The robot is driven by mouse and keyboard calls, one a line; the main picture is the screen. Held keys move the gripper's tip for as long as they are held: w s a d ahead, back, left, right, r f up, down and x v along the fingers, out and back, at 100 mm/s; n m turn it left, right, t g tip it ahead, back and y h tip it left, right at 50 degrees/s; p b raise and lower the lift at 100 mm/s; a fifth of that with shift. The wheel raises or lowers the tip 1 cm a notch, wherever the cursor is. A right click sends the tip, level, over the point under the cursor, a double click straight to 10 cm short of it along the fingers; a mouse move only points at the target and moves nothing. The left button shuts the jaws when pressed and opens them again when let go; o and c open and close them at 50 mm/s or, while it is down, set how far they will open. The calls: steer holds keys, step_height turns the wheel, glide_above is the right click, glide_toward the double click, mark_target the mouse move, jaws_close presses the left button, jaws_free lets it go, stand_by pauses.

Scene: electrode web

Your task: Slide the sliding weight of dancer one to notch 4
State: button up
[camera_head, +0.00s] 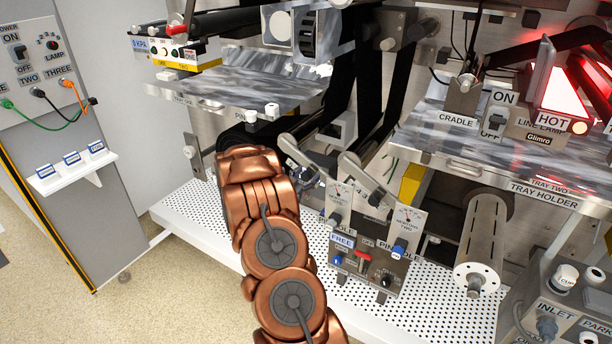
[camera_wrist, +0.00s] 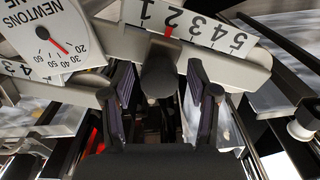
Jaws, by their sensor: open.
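In the wrist view, a dark grey round sliding weight (camera_wrist: 159,78) sits on a pale metal dancer arm (camera_wrist: 110,40). Its red pointer is close to the 2 on the white number scale (camera_wrist: 205,32), which runs from 1 to 5. My gripper (camera_wrist: 161,88) is open, with one dark finger on each side of the weight and a visible gap to each. No label there tells which dancer this is. In the head view, my copper arm leads to the two dancer arms, and my gripper (camera_head: 308,180) is mostly hidden.
A white Newtons dial (camera_wrist: 45,38) is close at the upper left of the wrist view. In the head view, a control box (camera_head: 365,265) with knobs and a red switch stands below the dancers. A metal roller (camera_head: 480,255) is to its right.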

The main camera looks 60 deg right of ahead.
jaws_close()
stand_by(0.5)
